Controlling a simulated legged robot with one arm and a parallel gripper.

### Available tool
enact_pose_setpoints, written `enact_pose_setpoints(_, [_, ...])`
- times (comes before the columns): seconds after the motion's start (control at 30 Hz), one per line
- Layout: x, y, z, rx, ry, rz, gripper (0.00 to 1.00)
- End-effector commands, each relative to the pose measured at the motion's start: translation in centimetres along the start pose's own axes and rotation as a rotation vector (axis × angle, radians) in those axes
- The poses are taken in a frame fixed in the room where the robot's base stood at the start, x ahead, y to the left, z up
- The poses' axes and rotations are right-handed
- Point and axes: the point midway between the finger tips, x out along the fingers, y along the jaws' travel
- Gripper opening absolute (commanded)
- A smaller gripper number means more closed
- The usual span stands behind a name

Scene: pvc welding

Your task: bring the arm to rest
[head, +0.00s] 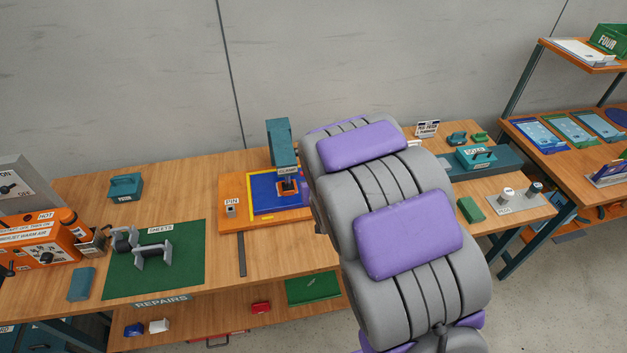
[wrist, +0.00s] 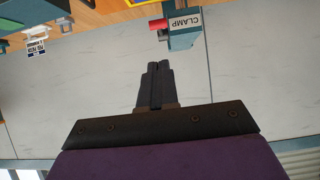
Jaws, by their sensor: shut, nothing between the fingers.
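My arm, grey with purple pads, rises across the right-middle of the head view and covers part of the workbench (head: 190,275). My gripper is hidden behind it there. In the wrist view my gripper (wrist: 157,68) shows with its dark fingers together and nothing between them. The wrist picture is upside down, with the grey wall behind the fingers. A teal block labelled CLAMP (wrist: 185,28) with a red part shows just beyond the fingertips, apart from them as far as I can tell.
A teal clamp post (head: 283,145) stands over a blue and yellow board beside my arm. A green mat (head: 190,275) labelled SHEETS holds grey fixtures. An orange hot-air unit (head: 40,243) stands at the left. Open floor shows at lower right.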

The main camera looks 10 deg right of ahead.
Motion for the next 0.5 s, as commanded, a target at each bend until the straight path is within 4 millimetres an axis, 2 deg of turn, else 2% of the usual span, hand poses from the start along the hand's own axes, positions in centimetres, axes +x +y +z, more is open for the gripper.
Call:
enact_pose_setpoints(0.33, [-0.3, 0.1, 0.0, 0.001, -0.015, 0.005, 0.00])
enact_pose_setpoints(0.5, [-3.0, 1.0, 0.3, 0.006, -0.120, 0.037, 0.00])
